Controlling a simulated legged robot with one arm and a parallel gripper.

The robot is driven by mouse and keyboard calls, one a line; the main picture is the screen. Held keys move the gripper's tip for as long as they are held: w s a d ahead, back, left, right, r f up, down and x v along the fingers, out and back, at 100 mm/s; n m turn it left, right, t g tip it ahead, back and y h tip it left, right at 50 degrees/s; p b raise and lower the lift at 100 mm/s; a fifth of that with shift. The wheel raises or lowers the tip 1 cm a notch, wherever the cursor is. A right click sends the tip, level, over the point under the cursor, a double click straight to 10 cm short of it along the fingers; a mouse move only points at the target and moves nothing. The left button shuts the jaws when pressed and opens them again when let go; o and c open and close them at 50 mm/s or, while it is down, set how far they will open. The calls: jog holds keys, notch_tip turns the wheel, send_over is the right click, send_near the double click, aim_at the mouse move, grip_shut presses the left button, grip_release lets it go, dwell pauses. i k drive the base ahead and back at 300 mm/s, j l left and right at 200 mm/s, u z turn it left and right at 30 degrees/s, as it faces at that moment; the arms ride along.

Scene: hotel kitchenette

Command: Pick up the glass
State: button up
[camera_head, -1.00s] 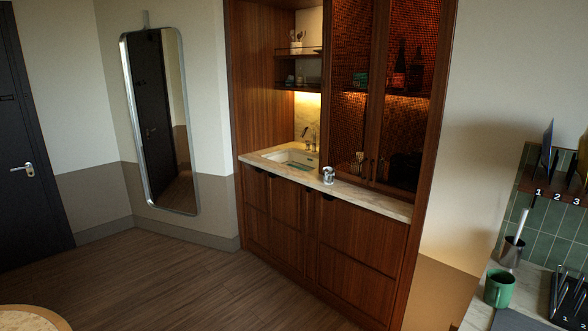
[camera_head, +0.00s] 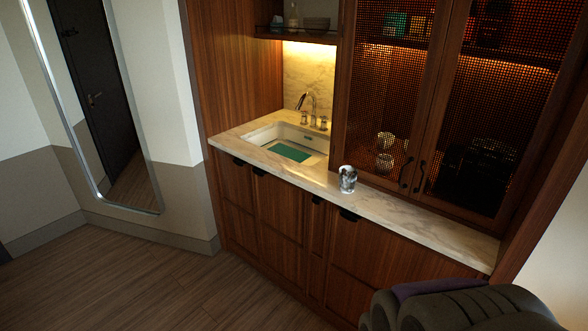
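The glass (camera_head: 347,180) is a small, clear, shiny tumbler. It stands upright on the pale marble counter (camera_head: 420,213), near the front edge and to the right of the sink. Nothing touches it. I cannot make out whether it holds anything. I do not see my gripper's fingers in this view.
The sink (camera_head: 300,138) with a green mat (camera_head: 288,152) and a metal tap (camera_head: 308,103) lies left of the glass. Mesh cabinet doors (camera_head: 388,95) rise behind it. Wooden fronts (camera_head: 280,220) are below. The floor (camera_head: 130,285) in front is clear, and a mirror (camera_head: 95,110) stands left.

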aim_at(347, 180)
jog(key=i+j, duration=0.1)
jog(key=i, duration=0.5)
jog(key=i+j+z, duration=0.15)
jog(key=i+j, duration=0.25)
jog(key=i+j+z, duration=0.15)
jog(key=i+j, duration=0.25)
jog(key=i+j+z, duration=0.15)
jog(key=i+j, duration=0.2)
jog(key=j, duration=0.3)
